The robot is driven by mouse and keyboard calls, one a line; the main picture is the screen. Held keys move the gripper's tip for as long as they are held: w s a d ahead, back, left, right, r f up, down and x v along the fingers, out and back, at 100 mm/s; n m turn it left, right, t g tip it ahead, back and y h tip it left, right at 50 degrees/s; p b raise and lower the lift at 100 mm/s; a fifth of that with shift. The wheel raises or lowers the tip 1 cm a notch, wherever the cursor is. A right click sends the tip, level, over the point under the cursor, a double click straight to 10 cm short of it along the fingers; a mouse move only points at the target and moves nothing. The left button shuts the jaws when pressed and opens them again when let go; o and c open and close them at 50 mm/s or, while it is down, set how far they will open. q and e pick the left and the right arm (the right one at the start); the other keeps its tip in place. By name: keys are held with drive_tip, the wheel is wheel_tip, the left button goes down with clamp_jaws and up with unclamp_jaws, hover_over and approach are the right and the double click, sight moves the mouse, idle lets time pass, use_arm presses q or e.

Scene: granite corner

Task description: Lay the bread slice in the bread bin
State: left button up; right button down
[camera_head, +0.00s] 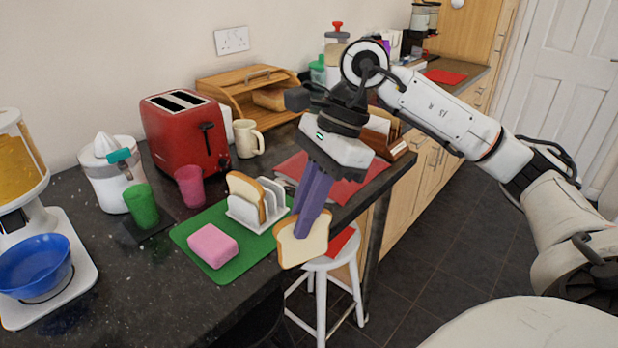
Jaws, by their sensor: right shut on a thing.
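My right gripper (304,226) is shut on a bread slice (288,250), which it holds upright at the counter's front edge, just right of the green mat (185,236). The wooden bread bin (226,88) stands at the back of the counter against the wall. Its front looks open, and a loaf-like brown piece (268,98) shows inside. My right arm and gripper body cover part of the area right of the bin. My left gripper is not in view.
A white toast rack (262,212) with another bread slice (244,190) and a pink block (212,245) sit on the mat. A red toaster (180,140), a cream mug (247,138) and a red mat (345,185) lie between mat and bin. A white stool (321,290) stands below.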

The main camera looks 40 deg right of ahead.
drive_tip(key=s+a+f+n+g+h, duration=0.2)
drive_tip(key=a+f+n, duration=0.2)
drive_tip(key=f+n, duration=0.3)
drive_tip(key=s+a+f+n+g+h, duration=0.2)
drive_tip(key=a+f+n, duration=0.3)
drive_tip(key=n, duration=0.9)
wheel_tip(320, 180, down, 2)
drive_tip(key=shift+s+a+f+g+h, duration=0.1)
drive_tip(key=shift+s+a+g+h, duration=0.2)
drive_tip(key=shift+s+g, duration=0.55)
